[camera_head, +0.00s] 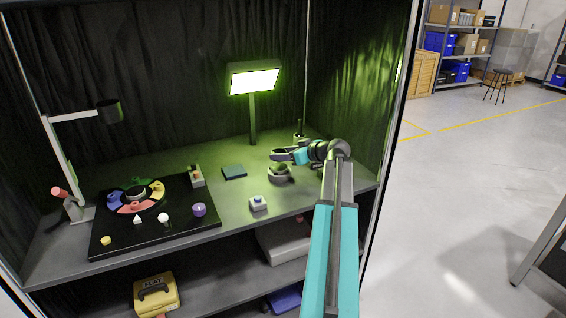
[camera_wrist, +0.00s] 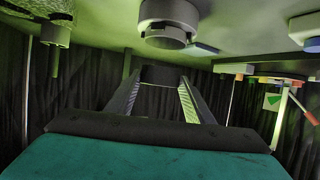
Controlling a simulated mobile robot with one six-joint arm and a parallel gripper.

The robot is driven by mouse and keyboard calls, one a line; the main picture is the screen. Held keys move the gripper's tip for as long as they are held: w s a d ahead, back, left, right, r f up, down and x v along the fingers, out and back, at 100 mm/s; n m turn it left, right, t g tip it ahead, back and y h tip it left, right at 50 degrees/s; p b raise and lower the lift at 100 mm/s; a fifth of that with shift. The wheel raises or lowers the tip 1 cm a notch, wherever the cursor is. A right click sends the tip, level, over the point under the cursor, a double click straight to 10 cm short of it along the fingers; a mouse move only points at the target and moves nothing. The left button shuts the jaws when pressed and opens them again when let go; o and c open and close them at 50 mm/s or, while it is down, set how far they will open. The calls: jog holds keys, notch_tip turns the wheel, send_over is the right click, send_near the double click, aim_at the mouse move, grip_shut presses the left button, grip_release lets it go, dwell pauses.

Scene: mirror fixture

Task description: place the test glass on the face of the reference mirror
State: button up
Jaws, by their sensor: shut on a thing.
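My gripper (camera_head: 278,156) reaches in from the right over the bench. Its two dark fingers (camera_wrist: 160,82) are shut on a dark, flat piece (camera_wrist: 162,75), which I take to be the test glass; its outline is hard to make out. Just below my gripper stands a round grey mount (camera_head: 279,175), which looks like the reference mirror's holder. In the wrist view the mount (camera_wrist: 166,30) shows upside down beyond the fingertips, apart from the held piece. The mirror face itself cannot be made out.
A lit lamp panel (camera_head: 254,80) stands behind. A black board (camera_head: 120,238) with colored pieces lies at left. Dark curtains enclose the bench.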

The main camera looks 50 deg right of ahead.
jog(key=shift+f+p, duration=0.6)
jog(key=shift+f, duration=1.1)
jog(key=shift+f, duration=0.15)
jog(key=o, duration=1.2)
jog(key=shift+c, duration=0.2)
jog(key=shift+r, duration=0.2)
jog(key=shift+s, duration=0.35)
jog(key=b+v, duration=0.2)
jog(key=v, duration=0.9)
jog(key=shift+r, duration=0.2)
jog(key=shift+s+f, duration=0.1)
jog(key=shift+s, duration=0.15)
